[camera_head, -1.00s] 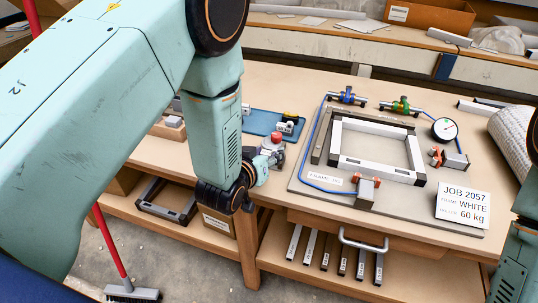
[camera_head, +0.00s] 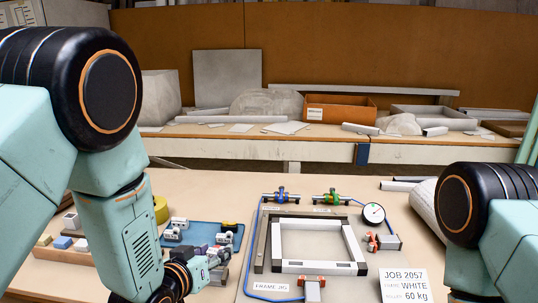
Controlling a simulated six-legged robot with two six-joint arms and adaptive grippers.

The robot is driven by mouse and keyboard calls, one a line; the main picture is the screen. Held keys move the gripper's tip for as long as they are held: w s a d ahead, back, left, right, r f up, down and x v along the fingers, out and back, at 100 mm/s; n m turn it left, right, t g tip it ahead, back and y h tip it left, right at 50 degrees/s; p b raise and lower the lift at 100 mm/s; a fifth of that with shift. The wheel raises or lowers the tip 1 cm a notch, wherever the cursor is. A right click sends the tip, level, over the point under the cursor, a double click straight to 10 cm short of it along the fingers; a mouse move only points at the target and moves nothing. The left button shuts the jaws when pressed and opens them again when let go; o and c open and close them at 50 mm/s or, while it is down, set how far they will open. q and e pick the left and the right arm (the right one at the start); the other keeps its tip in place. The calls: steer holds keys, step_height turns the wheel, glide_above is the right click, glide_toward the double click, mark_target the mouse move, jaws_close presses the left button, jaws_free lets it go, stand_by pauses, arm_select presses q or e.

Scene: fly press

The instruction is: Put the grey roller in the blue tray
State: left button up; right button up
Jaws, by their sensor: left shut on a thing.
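The blue tray (camera_head: 203,230) lies on the bench left of the frame jig, with several small grey-white pieces and a black-and-yellow piece on it. My left gripper (camera_head: 207,261) is low at the tray's near edge, partly hidden by its own wrist. It is shut on a small grey thing (camera_head: 219,254), which looks like the grey roller; its shape is mostly covered. I cannot tell whether it touches the tray or the bench. My right arm shows at the right edge, but its gripper is out of view.
The frame jig (camera_head: 312,240) with a white-and-dark frame, clamps and a dial gauge (camera_head: 373,213) stands right of the tray. A job card (camera_head: 406,285) stands at the front right. Small blocks (camera_head: 63,242) and a yellow roll (camera_head: 160,209) are at the left.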

arm_select(q)
steer(key=s+f+m+h, duration=0.1)
steer(key=s, duration=0.1)
steer(key=s+d+f+m+g+h, duration=0.1)
steer(key=f+m+h, duration=0.1)
steer(key=shift+s+d+g, duration=0.15)
steer(key=shift+s+g, duration=0.15)
steer(key=shift+s, duration=0.1)
steer(key=s+a+r+m+g+h, duration=0.3)
steer(key=s+a+r+m+h, duration=0.1)
steer(key=s, duration=0.5)
steer(key=shift+s+a+m+g, duration=0.3)
steer(key=shift+a+m, duration=0.05)
steer(key=shift+m, duration=0.05)
